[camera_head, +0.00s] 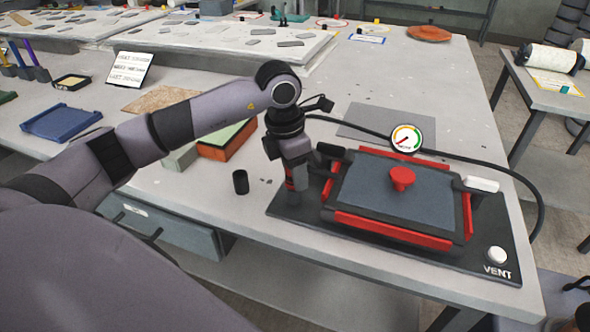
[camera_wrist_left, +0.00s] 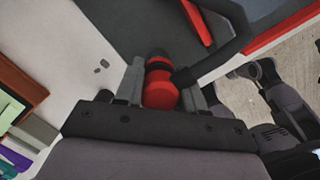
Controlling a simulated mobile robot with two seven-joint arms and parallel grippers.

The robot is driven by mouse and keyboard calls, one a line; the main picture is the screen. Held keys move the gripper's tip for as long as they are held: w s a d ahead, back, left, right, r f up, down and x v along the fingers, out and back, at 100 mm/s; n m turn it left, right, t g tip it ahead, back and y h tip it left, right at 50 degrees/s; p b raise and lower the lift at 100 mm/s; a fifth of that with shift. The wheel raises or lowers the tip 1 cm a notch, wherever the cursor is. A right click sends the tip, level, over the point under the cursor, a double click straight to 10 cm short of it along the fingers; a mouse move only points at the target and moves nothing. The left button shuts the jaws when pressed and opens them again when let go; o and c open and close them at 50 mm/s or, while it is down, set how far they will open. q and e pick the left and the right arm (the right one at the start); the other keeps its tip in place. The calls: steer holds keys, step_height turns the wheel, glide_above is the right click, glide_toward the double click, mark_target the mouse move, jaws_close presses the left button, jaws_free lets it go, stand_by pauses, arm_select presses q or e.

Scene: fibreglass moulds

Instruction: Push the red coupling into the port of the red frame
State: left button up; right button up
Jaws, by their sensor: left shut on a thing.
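The red frame (camera_head: 392,229) lies on a black base plate at the front right of the table. It holds a dark grey panel with a red knob (camera_head: 402,178) in the middle. My left gripper (camera_head: 296,186) points down over the left end of the base plate, just left of the frame. It is shut on the red coupling (camera_wrist_left: 160,90), which sits between the two fingers in the left wrist view with a dark part at its far end. The port cannot be made out, so I cannot tell whether the coupling touches it. My right gripper is out of view.
A dial gauge (camera_head: 406,137) stands behind the frame, and a black hose (camera_head: 470,157) loops around the right. A white VENT knob (camera_head: 497,255) is at front right. A black cup (camera_head: 240,182) and an orange-and-green block (camera_head: 228,140) stand to the left.

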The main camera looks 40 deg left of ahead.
arm_select(q)
steer(key=shift+f+b, duration=0.35)
steer(key=shift+f, duration=0.1)
steer(key=o, duration=1.1)
steer(key=shift+s+a+r, duration=0.1)
steer(key=shift+s+r, duration=0.05)
steer(key=shift+r, duration=1.05)
steer(key=shift+s+a+r, duration=0.1)
steer(key=shift+s+r, duration=0.05)
steer(key=shift+r, duration=1)
steer(key=shift+s+a+r, duration=0.1)
steer(key=shift+s+r, duration=0.05)
steer(key=shift+r, duration=1.05)
